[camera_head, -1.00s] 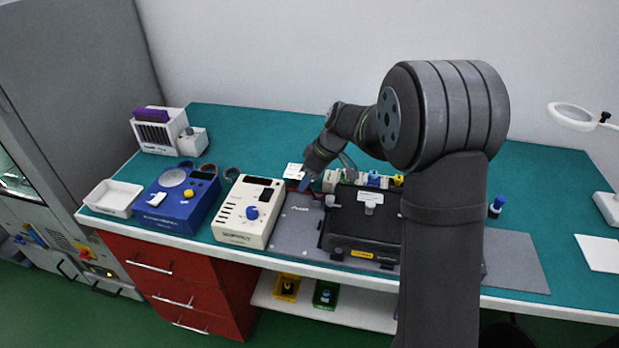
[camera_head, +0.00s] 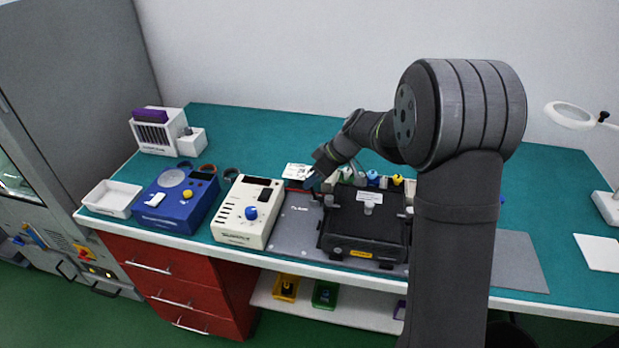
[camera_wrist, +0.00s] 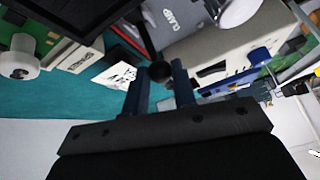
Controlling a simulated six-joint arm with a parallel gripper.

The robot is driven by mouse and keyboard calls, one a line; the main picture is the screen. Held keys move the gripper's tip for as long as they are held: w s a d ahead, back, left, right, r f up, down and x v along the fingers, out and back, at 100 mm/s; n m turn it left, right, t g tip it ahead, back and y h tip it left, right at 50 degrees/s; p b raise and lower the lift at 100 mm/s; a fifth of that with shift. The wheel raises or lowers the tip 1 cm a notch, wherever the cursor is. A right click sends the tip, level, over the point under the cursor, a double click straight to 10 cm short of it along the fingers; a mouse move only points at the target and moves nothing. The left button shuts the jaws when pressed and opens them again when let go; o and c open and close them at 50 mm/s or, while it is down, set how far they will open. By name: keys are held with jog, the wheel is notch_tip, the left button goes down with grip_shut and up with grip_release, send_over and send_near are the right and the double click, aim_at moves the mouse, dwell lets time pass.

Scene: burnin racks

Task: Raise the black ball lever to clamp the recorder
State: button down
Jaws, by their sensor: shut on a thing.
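In the wrist view, the black ball (camera_wrist: 160,71) sits between the two blue-grey fingers of my gripper (camera_wrist: 158,80), which are shut on it. Its dark lever rod (camera_wrist: 145,38) runs up from the ball, beside a grey surface marked CLAMP (camera_wrist: 177,18). In the head view, my gripper (camera_head: 312,182) is at the back left corner of the black recorder (camera_head: 365,222), which lies on a grey plate (camera_head: 293,225). The ball is too small and hidden to make out there.
A cream box with a blue knob (camera_head: 245,214) stands left of the plate, then a blue device (camera_head: 178,207) and a white tray (camera_head: 110,199). Several coloured connectors (camera_head: 373,179) line the recorder's back. A white card (camera_head: 298,170) lies behind the gripper.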

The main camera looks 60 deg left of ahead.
jog(key=shift+w+d+g+y, duration=0.6)
jog(key=shift+g+y, duration=0.2)
jog(key=shift+y, duration=0.1)
jog(key=c, duration=1.2)
grip_release()
jog(key=v, duration=1.7)
jog(key=shift+d+r, duration=0.1)
jog(key=shift+r, duration=0.05)
